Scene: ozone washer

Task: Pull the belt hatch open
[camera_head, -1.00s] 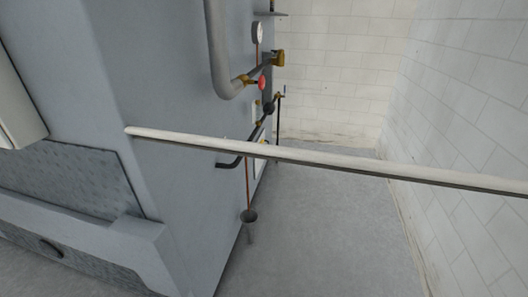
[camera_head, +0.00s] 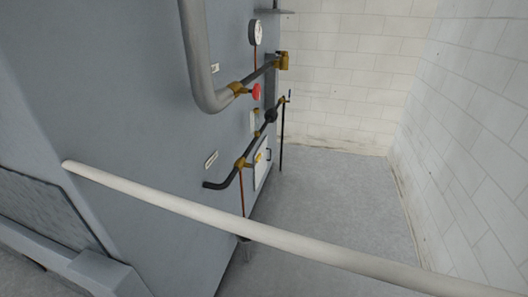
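I see the side of a large grey machine (camera_head: 130,105) on the left of the head view. No part that I can clearly identify as the belt hatch shows. A small white panel (camera_head: 261,165) with a yellow mark sits low on the machine's side, beyond the pipes; I cannot tell if it is a hatch. A darker textured panel (camera_head: 40,210) lies at the lower left, cut off by the picture edge. Neither of my grippers is in view.
A long pale bar (camera_head: 250,232) runs from the machine across the passage to the lower right. Pipes with a red knob (camera_head: 256,92) and a gauge (camera_head: 256,32) stick out from the machine. Bare floor (camera_head: 340,200) lies between the machine and the white brick wall (camera_head: 480,130).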

